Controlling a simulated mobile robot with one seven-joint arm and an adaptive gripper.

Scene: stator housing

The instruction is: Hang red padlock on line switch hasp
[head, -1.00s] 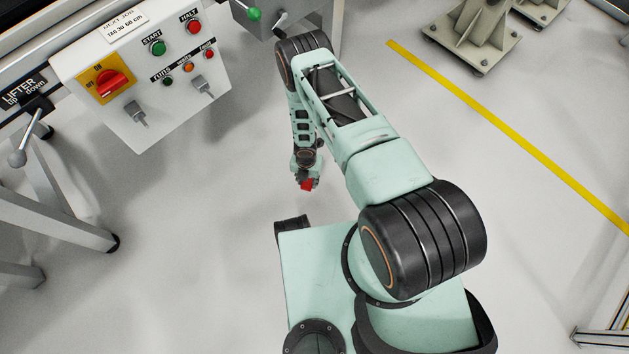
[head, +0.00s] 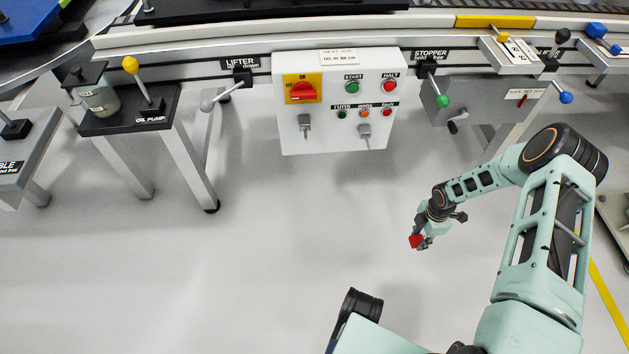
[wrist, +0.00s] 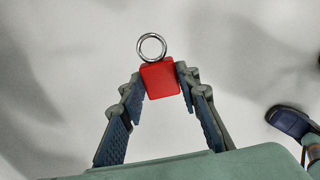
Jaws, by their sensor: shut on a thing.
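The red padlock (wrist: 160,80) is held between the fingertips of my gripper (wrist: 161,71) in the wrist view, with its silver ring-shaped shackle pointing away from the palm. In the head view my gripper (head: 424,238) holds the padlock (head: 415,242) over open floor, below and to the right of the white control panel (head: 335,142). The line switch (head: 303,91) is a red rotary handle, lying roughly level, on a yellow plate at the panel's upper left. I cannot make out a separate hasp on it at this size. The padlock is well apart from the panel.
Two grey fittings (head: 304,126) (head: 365,132) stick out of the panel's lower part. A lifter lever (head: 222,97) stands left of the panel; a stopper lever with a green knob (head: 442,100) stands right. The floor (head: 290,240) before the panel is clear.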

